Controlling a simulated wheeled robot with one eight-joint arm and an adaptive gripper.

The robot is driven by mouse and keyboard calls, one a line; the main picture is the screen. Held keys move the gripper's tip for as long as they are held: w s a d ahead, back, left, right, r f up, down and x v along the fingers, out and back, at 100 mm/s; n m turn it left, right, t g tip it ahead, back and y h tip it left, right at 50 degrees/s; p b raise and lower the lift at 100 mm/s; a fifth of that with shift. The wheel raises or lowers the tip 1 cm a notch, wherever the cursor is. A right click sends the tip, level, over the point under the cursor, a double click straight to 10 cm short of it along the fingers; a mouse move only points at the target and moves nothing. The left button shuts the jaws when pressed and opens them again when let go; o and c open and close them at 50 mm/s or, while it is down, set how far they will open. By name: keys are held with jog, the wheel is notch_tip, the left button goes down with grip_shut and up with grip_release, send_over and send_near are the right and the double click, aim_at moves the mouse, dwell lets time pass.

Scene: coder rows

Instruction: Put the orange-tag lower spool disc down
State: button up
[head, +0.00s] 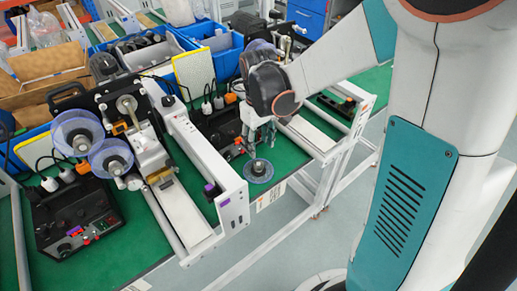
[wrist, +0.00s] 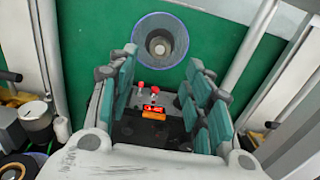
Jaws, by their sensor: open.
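A spool disc (head: 258,170) with a translucent purple-blue rim and a grey hub lies flat on the green tabletop near its front edge. In the wrist view the disc (wrist: 177,28) is at the top centre, just beyond the fingertips. I cannot make out an orange tag on it. My gripper (head: 261,149) is above and just behind the disc in the head view, pointing down. In the wrist view its teal-padded fingers (wrist: 160,66) are spread wide with nothing between them, and the disc appears apart from them.
A coder machine (head: 170,170) with two purple spool discs (head: 78,133) stands left. Its white frame (head: 232,200) is close to the lying disc. A dark control box (wrist: 153,130) with red buttons shows below my fingers. Blue bins (head: 215,45) are behind.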

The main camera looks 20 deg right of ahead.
jog(key=s+r+m+t, duration=0.3)
jog(key=s+r+t, duration=0.4)
jog(key=s+r, duration=0.7)
jog(key=shift+s+m+p, duration=0.3)
jog(key=shift+s+p, duration=0.05)
jog(key=shift+s, duration=0.1)
jog(key=shift+c, duration=0.6)
dwell(0.4)
